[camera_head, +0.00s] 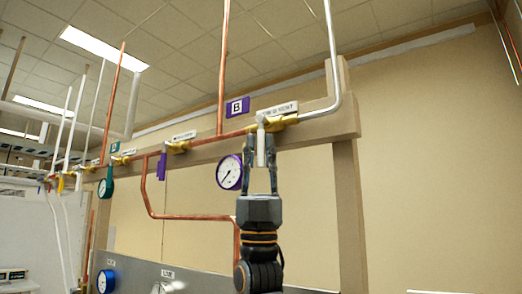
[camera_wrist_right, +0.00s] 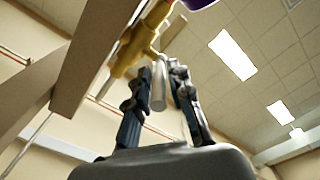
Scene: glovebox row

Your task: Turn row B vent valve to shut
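The row B vent valve (camera_head: 277,122) is a brass body on the pipe along the beam, under a white label whose text is hard to read. Its grey lever (camera_head: 261,150) hangs straight down, across the pipe. In the right wrist view the brass body (camera_wrist_right: 130,50) is above the fingers and the lever (camera_wrist_right: 158,85) hangs between them. My right gripper (camera_head: 261,158) points up from below, its fingers on either side of the lever. The fingers look apart, with narrow gaps beside the lever; contact is not clear. My left gripper is not in view.
A purple B sign (camera_head: 237,107) is above the pipe. A purple-rimmed gauge (camera_head: 229,172) is close to the left of my right gripper. Another valve with a purple handle (camera_head: 161,166) is farther left. The wooden beam (camera_head: 349,118) backs the valve; a post stands at right.

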